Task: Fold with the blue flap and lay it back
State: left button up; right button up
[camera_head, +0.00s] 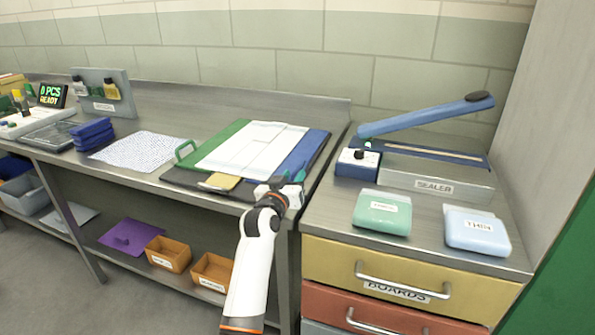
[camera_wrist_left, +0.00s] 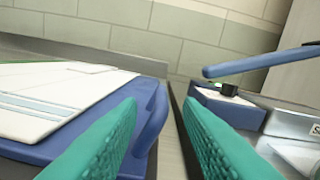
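The folding board lies on the left bench, with a green flap (camera_head: 222,146) on its left and a blue flap (camera_head: 309,150) on its right. The blue flap looks flat. A white flat piece (camera_head: 250,150) covers the board's middle. My left gripper (camera_head: 292,178) is at the blue flap's near right edge, its teal fingers apart. In the left wrist view, the blue flap (camera_wrist_left: 85,132) and its rounded handle (camera_wrist_left: 152,104) lie by the left finger. Whether the handle lies between the fingers is unclear. The right gripper is out of view.
The blue-armed sealer (camera_head: 430,175) and two packs, green (camera_head: 382,212) and pale blue (camera_head: 476,230), stand on the right cabinet. A tan pad (camera_head: 220,182) lies at the board's front.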

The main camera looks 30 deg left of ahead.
pick_arm(q)
jog(key=shift+x, duration=1.85)
jog(key=shift+c, duration=0.3)
grip_shut()
